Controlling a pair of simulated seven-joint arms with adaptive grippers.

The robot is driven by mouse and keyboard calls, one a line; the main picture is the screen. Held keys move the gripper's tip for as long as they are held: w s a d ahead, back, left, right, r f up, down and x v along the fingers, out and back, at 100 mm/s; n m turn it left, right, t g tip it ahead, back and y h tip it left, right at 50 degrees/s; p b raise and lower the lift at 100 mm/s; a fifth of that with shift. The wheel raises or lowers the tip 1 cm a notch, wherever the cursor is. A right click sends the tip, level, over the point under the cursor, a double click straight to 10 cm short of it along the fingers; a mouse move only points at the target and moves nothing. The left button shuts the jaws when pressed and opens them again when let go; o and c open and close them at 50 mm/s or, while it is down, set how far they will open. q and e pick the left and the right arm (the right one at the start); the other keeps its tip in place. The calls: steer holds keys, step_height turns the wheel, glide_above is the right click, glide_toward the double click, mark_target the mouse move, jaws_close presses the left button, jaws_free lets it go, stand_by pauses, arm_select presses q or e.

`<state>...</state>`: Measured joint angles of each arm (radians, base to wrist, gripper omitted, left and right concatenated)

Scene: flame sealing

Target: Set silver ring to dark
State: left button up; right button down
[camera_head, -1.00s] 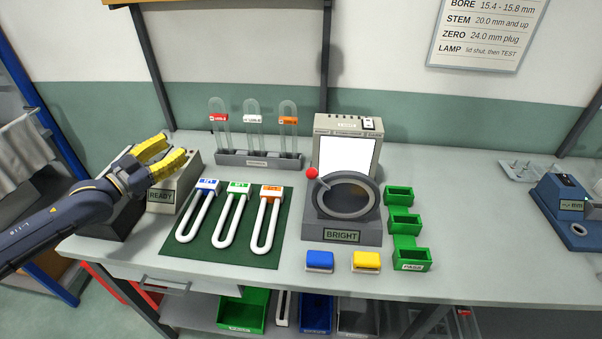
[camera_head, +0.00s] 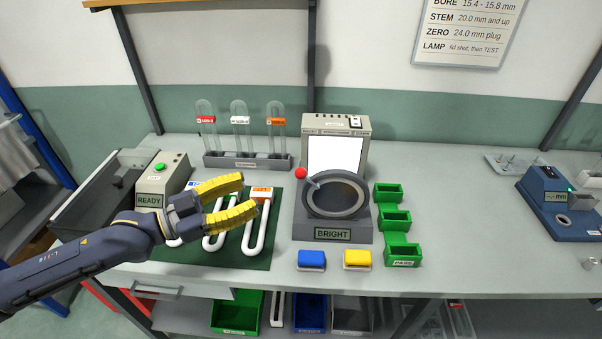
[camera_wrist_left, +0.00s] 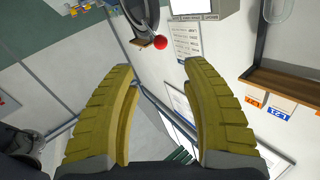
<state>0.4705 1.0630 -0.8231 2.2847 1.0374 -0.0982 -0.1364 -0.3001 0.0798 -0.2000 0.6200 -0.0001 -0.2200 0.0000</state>
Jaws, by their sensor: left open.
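The silver ring (camera_head: 363,204) sits around the dark opening on top of a grey device with a display reading BRIGHT (camera_head: 332,234). A lever with a red ball knob (camera_head: 300,173) stands at the ring's upper left; the red knob (camera_wrist_left: 159,42) also shows in the left wrist view, beyond the fingertips. My left gripper (camera_head: 250,194) is open and empty, its yellow fingers pointing right toward the ring, with a gap left before the knob. It hides parts of the U-shaped tubes on the green mat. My right gripper is in no view.
Under the gripper lies a green mat (camera_head: 262,262) with white U-tubes (camera_head: 258,225). A READY box (camera_head: 165,185) stands left, a rack of glass tubes (camera_head: 245,162) behind. Green bins (camera_head: 388,193), a blue block (camera_head: 311,258) and a yellow block (camera_head: 357,257) sit around the device.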

mark_target(300, 171)
arm_select(q)
steer(key=x, duration=1.4)
steer(key=shift+w+d, duration=0.1)
steer(key=shift+o, duration=0.2)
steer(key=c, duration=1.1)
steer(key=shift+r, duration=0.1)
